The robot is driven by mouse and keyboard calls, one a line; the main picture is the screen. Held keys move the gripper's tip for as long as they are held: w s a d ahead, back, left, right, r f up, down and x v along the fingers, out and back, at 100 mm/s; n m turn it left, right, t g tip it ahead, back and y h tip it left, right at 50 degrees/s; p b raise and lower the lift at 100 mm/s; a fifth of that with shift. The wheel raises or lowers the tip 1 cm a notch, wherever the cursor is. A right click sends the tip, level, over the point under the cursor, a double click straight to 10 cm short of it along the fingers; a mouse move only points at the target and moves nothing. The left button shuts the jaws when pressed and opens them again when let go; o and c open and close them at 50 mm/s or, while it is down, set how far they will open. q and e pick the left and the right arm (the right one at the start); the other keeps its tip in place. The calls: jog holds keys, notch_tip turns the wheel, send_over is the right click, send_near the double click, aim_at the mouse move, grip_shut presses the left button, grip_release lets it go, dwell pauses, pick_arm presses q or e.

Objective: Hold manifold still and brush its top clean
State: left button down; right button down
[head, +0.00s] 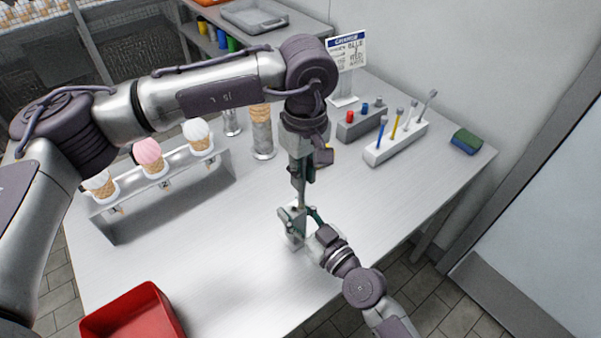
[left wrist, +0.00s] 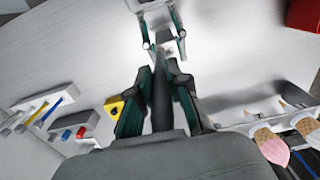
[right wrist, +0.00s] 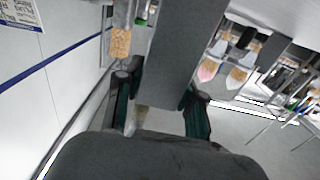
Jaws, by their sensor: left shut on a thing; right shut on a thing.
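The manifold (head: 293,232) is a pale grey block standing on the steel table. My right gripper (head: 302,218) is shut on it from the near right side. In the right wrist view a large grey block (right wrist: 172,50) fills the space between the fingers. My left gripper (head: 301,178) points down above the manifold and is shut on a brush (head: 302,196). The brush's dark grey handle shows between the fingers in the left wrist view (left wrist: 160,105). Its lower end is close to the manifold's top; I cannot tell whether they touch.
A steel cone holder (head: 180,178) with three ice cream cones stands at left. A white rack (head: 395,146) with several brushes, a grey block with coloured knobs (head: 360,121) and a sponge (head: 466,141) are at the back right. A red bin (head: 133,315) is front left.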

pick_arm(q)
jog(key=shift+s+a, duration=0.1)
jog(key=shift+a, duration=0.05)
jog(key=shift+s+a+r, duration=0.1)
jog(key=shift+s+a, duration=0.5)
jog(key=shift+a, duration=0.15)
jog(key=shift+w+d, duration=0.1)
jog(key=shift+w+d, duration=0.6)
jog(key=shift+d, duration=0.2)
jog(key=shift+a, duration=0.15)
dwell(0.3)
jog(key=shift+a+f, duration=0.2)
jog(key=shift+a, duration=1.05)
jog(key=shift+d, duration=0.15)
jog(key=shift+w+d+r, duration=0.1)
jog(key=shift+w+d, duration=0.5)
jog(key=shift+d, duration=0.1)
jog(key=shift+s+a, duration=0.1)
jog(key=shift+a, duration=0.05)
